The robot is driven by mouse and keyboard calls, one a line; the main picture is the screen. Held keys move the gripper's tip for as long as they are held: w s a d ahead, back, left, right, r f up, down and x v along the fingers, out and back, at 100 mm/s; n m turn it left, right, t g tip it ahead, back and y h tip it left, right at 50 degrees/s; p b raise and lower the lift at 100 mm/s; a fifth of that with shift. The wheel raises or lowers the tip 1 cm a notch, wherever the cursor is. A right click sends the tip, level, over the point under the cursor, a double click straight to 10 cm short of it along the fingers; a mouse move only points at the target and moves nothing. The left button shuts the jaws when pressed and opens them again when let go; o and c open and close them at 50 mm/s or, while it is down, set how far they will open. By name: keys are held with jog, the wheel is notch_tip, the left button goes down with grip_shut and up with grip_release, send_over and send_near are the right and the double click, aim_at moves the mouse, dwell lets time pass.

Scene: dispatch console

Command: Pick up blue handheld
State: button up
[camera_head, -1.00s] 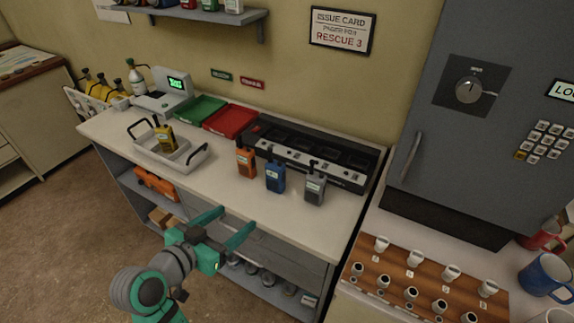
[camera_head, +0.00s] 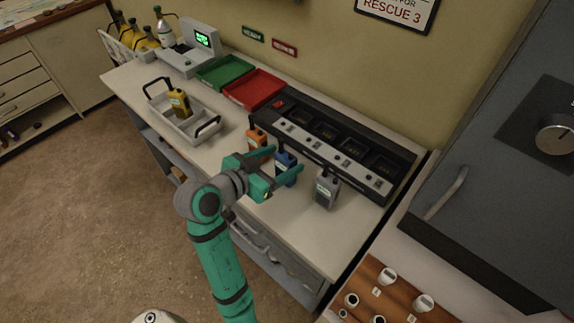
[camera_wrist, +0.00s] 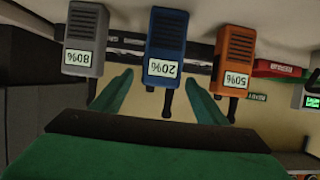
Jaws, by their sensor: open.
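The blue handheld (camera_head: 287,166) stands upright on the white counter, between the orange handheld (camera_head: 257,137) and the grey handheld (camera_head: 328,188). In the wrist view, which appears upside down, the blue handheld (camera_wrist: 166,42) carries a label reading 20%. My gripper (camera_head: 284,177) is open, its fingers pointing toward the blue handheld. In the wrist view the finger tips lie to either side of it, and the blue handheld sits between their lines. I cannot tell whether the fingers touch it. In the head view the arm and fingers hide part of the blue and orange handhelds.
A black charging rack (camera_head: 340,150) runs behind the handhelds. A red tray (camera_head: 254,88), a green tray (camera_head: 226,71) and a white carrier (camera_head: 186,126) with a yellow handheld (camera_head: 179,103) stand to the left. The grey cabinet (camera_head: 490,160) is at the right.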

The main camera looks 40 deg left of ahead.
jog(key=shift+x, duration=3.15)
jog(key=shift+s+a+f, duration=0.1)
jog(key=shift+c, duration=0.3)
jog(key=c, duration=1.3)
